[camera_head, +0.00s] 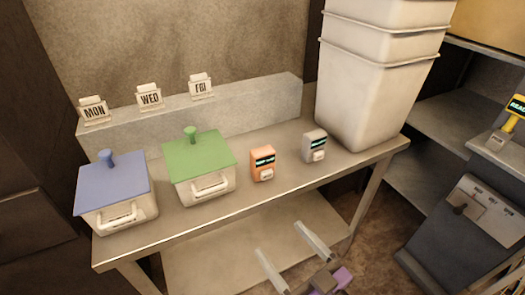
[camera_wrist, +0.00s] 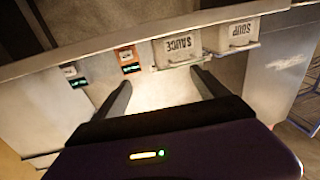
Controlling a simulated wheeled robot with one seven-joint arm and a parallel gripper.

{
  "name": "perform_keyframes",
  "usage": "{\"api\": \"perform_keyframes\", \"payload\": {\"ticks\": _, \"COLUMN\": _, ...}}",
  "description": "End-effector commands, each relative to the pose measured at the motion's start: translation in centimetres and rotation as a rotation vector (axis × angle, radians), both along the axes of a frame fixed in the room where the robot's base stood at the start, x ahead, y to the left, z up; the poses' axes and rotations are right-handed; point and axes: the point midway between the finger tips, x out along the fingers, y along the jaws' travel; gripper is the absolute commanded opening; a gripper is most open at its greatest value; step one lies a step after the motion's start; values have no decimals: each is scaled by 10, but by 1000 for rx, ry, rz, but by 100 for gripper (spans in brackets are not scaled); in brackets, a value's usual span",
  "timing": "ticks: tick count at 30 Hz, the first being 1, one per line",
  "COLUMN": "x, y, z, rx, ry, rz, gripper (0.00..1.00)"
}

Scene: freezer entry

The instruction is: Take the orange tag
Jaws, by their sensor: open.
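The orange tag (camera_head: 262,163), a small upright block with a dark display and a pale label, stands on the table between the green-lidded bin and a grey tag. It also shows in the wrist view (camera_wrist: 129,60), near the table's edge. My gripper (camera_head: 283,240) is open and empty, in front of and below the table's front edge in the head view. Nothing touches the orange tag.
The grey tag (camera_head: 315,146) stands right of the orange one. A green-lidded bin (camera_head: 200,167) and a blue-lidded bin (camera_head: 117,192) stand left. Stacked white tubs (camera_head: 372,90) stand at the table's right end. A grey ledge (camera_head: 245,112) with day cards runs behind.

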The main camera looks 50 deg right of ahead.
Motion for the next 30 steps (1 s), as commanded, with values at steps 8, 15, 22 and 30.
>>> {"api": "perform_keyframes", "payload": {"ticks": 8, "x": 95, "y": -71, "z": 61, "rx": -23, "ry": -79, "rz": -117, "gripper": 84}}
{"api": "perform_keyframes", "payload": {"ticks": 15, "x": 149, "y": -117, "z": 72, "rx": -10, "ry": -58, "rz": -175, "gripper": 84}}
{"api": "perform_keyframes", "payload": {"ticks": 22, "x": 160, "y": -123, "z": 38, "rx": 26, "ry": 27, "rz": -182, "gripper": 84}}
{"api": "perform_keyframes", "payload": {"ticks": 30, "x": 183, "y": -133, "z": 40, "rx": 27, "ry": 26, "rz": -182, "gripper": 84}}
